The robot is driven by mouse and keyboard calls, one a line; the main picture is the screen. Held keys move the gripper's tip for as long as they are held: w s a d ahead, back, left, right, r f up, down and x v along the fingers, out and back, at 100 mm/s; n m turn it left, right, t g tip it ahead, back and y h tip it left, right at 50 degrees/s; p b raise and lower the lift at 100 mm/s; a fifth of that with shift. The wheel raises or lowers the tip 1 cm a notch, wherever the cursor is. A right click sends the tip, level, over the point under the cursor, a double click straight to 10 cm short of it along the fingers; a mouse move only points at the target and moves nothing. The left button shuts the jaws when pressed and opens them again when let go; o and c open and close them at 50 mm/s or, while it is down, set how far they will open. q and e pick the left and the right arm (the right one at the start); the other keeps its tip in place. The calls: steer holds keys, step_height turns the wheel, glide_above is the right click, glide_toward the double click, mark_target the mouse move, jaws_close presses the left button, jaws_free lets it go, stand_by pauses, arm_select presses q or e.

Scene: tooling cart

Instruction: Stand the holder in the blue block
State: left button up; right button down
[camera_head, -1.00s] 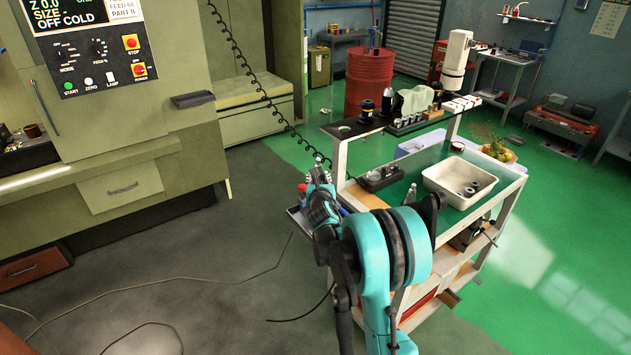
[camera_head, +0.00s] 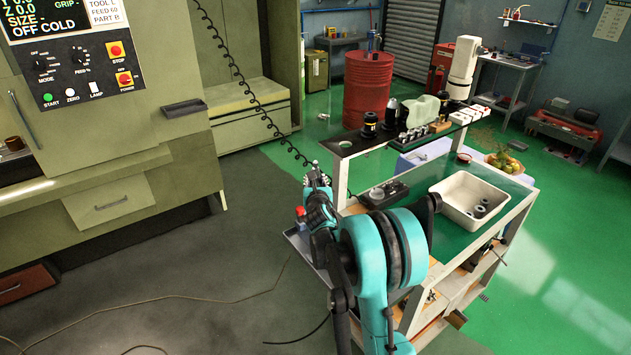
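Black tool holders stand on the cart's dark upper shelf (camera_head: 356,147); the nearer one (camera_head: 370,125) is at its left part and another (camera_head: 392,112) is just behind. I cannot tell which one is the task's holder. A dark block with round fittings (camera_head: 383,193) lies on the green cart top; no clearly blue block can be made out. My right arm rises from the bottom centre and hides the cart's near left corner. My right gripper (camera_head: 315,173) is at its far end, left of the cart; its fingers are too small to read. My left gripper is out of view.
A white bin (camera_head: 462,199) with grey ring parts stands on the cart top. A pale green object (camera_head: 422,111) and small parts share the upper shelf. A machine with a control panel (camera_head: 82,68) is at left, a red barrel (camera_head: 368,90) behind. Grey floor between is mostly clear, with cables.

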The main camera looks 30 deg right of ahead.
steer(key=shift+w+f+b, duration=0.1)
steer(key=shift+f+b, duration=0.2)
steer(key=shift+f, duration=0.3)
steer(key=shift+f+b, duration=1.95)
steer(key=shift+f, duration=1.05)
steer(key=shift+f+b, duration=0.95)
steer(key=shift+f, duration=0.2)
steer(key=c, duration=1)
jaws_free()
steer(key=shift+d+f, duration=0.1)
